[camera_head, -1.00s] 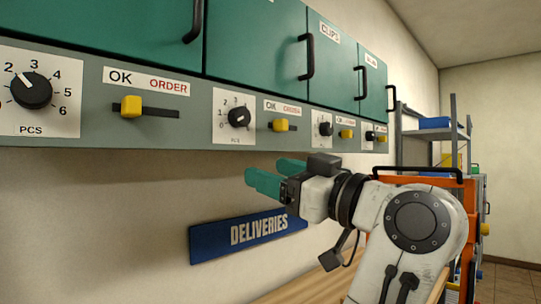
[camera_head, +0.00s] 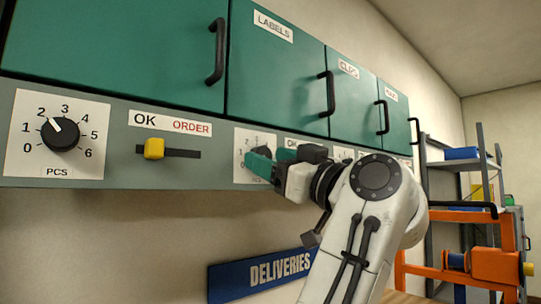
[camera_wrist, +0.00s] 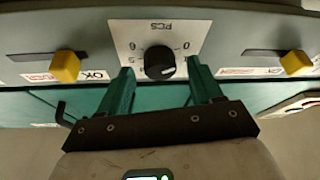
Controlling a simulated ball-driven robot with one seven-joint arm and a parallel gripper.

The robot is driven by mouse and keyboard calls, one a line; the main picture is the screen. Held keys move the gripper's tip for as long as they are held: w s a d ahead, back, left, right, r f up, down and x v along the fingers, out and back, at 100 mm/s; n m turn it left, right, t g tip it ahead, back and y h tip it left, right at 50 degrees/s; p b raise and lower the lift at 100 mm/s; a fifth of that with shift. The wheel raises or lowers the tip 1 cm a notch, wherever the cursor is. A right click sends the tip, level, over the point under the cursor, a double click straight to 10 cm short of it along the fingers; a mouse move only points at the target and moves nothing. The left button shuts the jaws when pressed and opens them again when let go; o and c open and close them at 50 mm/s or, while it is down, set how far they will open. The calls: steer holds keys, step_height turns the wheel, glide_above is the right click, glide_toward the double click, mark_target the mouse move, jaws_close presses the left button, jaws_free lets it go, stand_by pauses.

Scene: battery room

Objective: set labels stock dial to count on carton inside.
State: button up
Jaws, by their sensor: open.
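The labels cabinet has a closed green door (camera_head: 275,75) marked LABELS. Its stock dial panel (camera_head: 240,139) is below the door, mostly hidden by my gripper in the head view. In the wrist view, turned upside down, the black dial knob (camera_wrist: 159,62) sits on its white PCS panel (camera_wrist: 127,32). A pale mark shows on the knob's lower right; I cannot read its number surely. My gripper (camera_head: 257,158) is open, its green fingers (camera_wrist: 161,76) on either side of the knob, with visible gaps to it. No carton is in view.
A left dial (camera_head: 60,134) points near 2, beside a yellow OK/ORDER slider (camera_head: 154,149). Yellow sliders (camera_wrist: 65,66) and (camera_wrist: 296,63) flank the dial in the wrist view. Cabinet handles (camera_head: 217,52) stick out above. A blue DELIVERIES sign (camera_head: 262,272) hangs below.

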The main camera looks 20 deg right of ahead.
steer(key=shift+w+a+r, duration=0.15)
steer(key=shift+w+a, duration=0.05)
steer(key=shift+w, duration=0.2)
steer(key=c, duration=1.1)
